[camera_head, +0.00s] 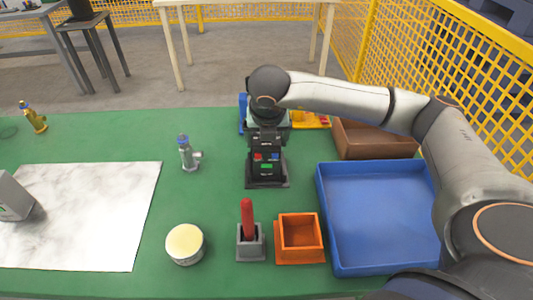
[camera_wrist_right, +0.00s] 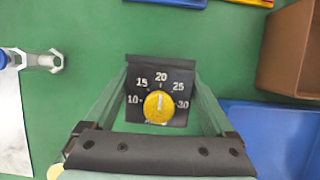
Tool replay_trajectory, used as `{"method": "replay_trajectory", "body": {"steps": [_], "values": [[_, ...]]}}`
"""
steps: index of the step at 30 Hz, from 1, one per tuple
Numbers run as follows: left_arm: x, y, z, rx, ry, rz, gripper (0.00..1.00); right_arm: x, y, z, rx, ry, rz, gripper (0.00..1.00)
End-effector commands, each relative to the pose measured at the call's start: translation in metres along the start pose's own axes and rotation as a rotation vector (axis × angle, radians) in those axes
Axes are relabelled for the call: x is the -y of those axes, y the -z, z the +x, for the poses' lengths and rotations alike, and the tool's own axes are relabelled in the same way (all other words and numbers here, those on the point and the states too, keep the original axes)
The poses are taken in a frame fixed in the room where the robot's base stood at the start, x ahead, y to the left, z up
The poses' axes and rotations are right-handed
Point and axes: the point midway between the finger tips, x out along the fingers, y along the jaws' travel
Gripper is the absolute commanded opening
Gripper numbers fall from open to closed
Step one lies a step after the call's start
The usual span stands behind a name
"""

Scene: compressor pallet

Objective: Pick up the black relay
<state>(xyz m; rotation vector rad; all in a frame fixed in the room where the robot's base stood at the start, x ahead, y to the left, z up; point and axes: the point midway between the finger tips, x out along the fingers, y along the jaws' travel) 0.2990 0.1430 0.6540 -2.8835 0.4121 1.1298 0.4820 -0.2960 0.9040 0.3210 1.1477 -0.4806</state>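The black relay (camera_head: 267,173) stands upright on the green table, below my right gripper. Small red, blue and green marks show on its front. In the right wrist view its top face (camera_wrist_right: 170,83) has a yellow dial and numbers from 10 to 30. My right gripper (camera_wrist_right: 160,88) is open, with one finger on each side of the relay in that view. I see green between the fingers and the relay. In the head view the gripper (camera_head: 267,137) is right above the relay, and its fingers are partly hard to make out. My left gripper is not in view.
A blue tray (camera_head: 328,242) and a brown box (camera_head: 375,147) stand to the right. An orange box (camera_head: 300,255), a red-handled thing in a grey holder (camera_head: 249,240) and a round tin (camera_head: 185,243) are in front. A metal fitting (camera_head: 188,155) stands left. A marble sheet (camera_head: 95,215) lies further left.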

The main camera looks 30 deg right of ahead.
Motion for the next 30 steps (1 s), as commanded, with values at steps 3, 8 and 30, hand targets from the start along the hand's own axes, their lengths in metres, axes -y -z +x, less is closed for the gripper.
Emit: {"method": "replay_trajectory", "body": {"steps": [3,8,30], "values": [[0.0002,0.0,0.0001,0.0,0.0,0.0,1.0,0.0,-0.0002,-0.0004,0.0,0.0,0.0,0.74],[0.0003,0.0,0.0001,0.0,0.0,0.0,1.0,0.0,-0.0002,-0.0005,0.0,0.0,0.0,0.56],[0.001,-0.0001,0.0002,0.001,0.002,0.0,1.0,-0.0006,-0.0006,-0.0024,0.002,-0.003,0.001,0.0]]}}
